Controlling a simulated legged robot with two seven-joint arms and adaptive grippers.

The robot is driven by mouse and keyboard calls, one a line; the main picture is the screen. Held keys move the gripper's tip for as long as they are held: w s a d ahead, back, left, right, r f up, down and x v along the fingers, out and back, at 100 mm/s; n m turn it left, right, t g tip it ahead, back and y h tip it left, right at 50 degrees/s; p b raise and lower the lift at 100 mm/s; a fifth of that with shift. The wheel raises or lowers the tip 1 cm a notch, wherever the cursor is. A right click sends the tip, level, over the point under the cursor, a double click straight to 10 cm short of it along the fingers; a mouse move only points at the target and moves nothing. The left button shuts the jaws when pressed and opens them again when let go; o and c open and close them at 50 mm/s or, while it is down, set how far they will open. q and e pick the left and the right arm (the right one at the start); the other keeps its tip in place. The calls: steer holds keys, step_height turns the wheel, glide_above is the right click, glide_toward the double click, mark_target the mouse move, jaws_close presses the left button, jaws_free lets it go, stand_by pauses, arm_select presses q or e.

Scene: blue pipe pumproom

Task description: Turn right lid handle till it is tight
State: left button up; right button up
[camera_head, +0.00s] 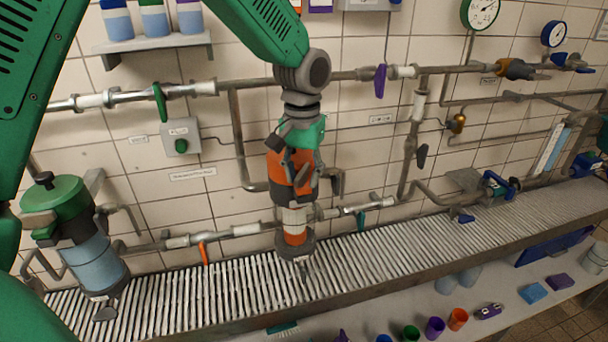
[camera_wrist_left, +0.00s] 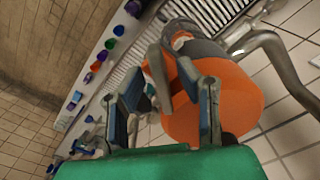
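An orange canister (camera_head: 282,172) stands upright in the middle of the head view, on a pipe above the grated shelf. My left gripper (camera_head: 300,172) is at its upper part, and the arm comes down from above. In the left wrist view the orange body (camera_wrist_left: 240,100) fills the right half. A grey bar (camera_wrist_left: 160,75), apparently the lid handle, lies between the spread fingers of my left gripper (camera_wrist_left: 165,105). The fingers are apart; I cannot tell if either touches the bar. The lid is largely hidden by my gripper in the head view. My right gripper is not in view.
A second canister with a green lid (camera_head: 55,200) and blue body stands at the left. Pipes with a green valve handle (camera_head: 160,102) and a purple one (camera_head: 380,80) run along the tiled wall. A grated shelf (camera_head: 190,300) runs below. Several cups stand on a lower bench.

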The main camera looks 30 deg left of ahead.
mark_target(303, 171)
arm_select(q)
step_height(303, 171, up, 12)
stand_by(0.6)
steer(key=shift+w, duration=0.1)
